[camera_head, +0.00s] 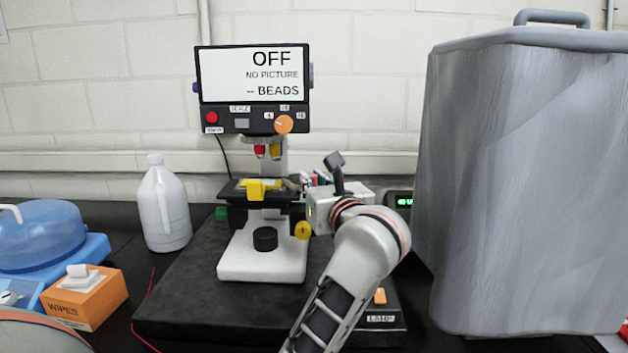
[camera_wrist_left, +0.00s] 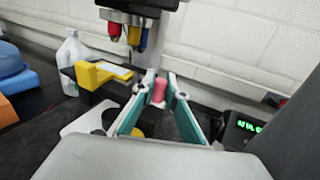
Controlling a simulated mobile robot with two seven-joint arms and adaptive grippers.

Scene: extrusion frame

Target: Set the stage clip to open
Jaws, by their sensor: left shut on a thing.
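The microscope (camera_head: 262,250) stands on a dark mat with its black stage (camera_head: 235,192) under the lenses. A yellow piece (camera_head: 257,189) sits on the stage; it also shows in the left wrist view (camera_wrist_left: 98,74). My left gripper (camera_head: 301,181) is at the stage's right side. In the left wrist view its teal-lined fingers (camera_wrist_left: 160,92) are shut on a small pink-red knob (camera_wrist_left: 159,90) beside the stage. I cannot tell from these views which part is the stage clip or how it is set. My right gripper is not in view.
The screen (camera_head: 252,75) reads OFF, NO PICTURE, BEADS. A white jug (camera_head: 163,208), an orange wipes box (camera_head: 85,300) and a blue container (camera_head: 40,236) stand at left. A large grey covered object (camera_head: 520,190) blocks the right. A lamp box (camera_head: 385,319) is at front.

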